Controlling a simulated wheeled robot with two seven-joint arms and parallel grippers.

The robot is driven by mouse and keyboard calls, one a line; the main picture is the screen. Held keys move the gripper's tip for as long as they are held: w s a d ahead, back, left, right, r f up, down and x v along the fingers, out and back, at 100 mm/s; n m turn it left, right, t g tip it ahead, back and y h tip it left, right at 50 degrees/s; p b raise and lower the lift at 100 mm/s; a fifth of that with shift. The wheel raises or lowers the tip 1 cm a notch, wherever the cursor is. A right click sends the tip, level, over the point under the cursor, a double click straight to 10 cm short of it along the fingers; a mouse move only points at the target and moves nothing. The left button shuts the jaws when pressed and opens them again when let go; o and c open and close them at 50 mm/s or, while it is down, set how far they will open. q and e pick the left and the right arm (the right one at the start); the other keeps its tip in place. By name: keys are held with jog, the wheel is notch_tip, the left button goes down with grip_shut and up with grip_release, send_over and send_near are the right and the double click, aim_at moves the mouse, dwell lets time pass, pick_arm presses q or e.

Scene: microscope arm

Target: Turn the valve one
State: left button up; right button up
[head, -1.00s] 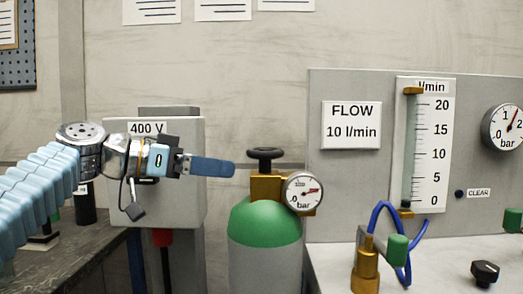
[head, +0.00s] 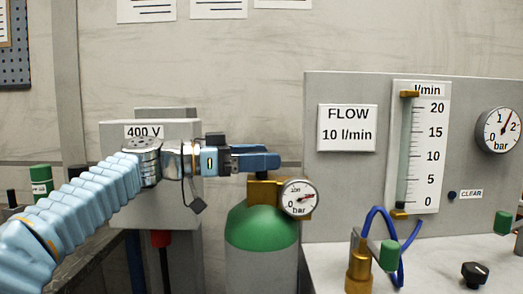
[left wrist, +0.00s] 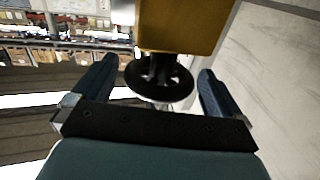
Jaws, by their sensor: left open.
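The gas cylinder (head: 262,245) has a green shoulder and a brass valve body (head: 263,190) with a round gauge (head: 298,198) on its right. Its black handwheel is mostly hidden behind my left gripper in the head view. My left gripper (head: 262,160) is at the handwheel's height, with its blue fingers across the top of the cylinder. In the left wrist view the black handwheel (left wrist: 158,80) sits between the two open fingers, apart from both, below the brass body (left wrist: 180,25). My right gripper is not in view.
A grey panel right of the cylinder carries a FLOW 10 l/min sign (head: 347,128), a flow tube (head: 407,150) and a bar gauge (head: 498,130). A brass fitting with a blue hose (head: 378,220) and a black knob (head: 475,274) are on the bench. A 400 V box (head: 150,165) stands behind my left arm.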

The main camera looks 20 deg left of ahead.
pick_arm(q)
jog(key=shift+w+d, duration=0.15)
jog(key=shift+d, duration=0.2)
jog(key=c, duration=0.9)
jog(key=shift+f+b, duration=0.15)
jog(key=shift+b, duration=0.2)
jog(key=shift+c, duration=0.2)
jog(key=n+t+y+b, duration=0.1)
jog(key=t+b, duration=0.1)
jog(key=n+t+y+b, duration=0.1)
jog(key=b, duration=0.1)
jog(key=shift+f+n+t+y, duration=0.2)
jog(key=shift+n+t+y, duration=0.1)
jog(key=shift+n+t, duration=0.1)
jog(key=shift+d+r+n+t+y, duration=0.1)
jog(key=shift+r+n+t+y, duration=0.1)
jog(key=shift+n+t+y, duration=0.4)
jog(key=shift+r+n+t+y, duration=0.15)
jog(key=shift+n+t+y, duration=0.55)
jog(key=shift+y, duration=0.1)
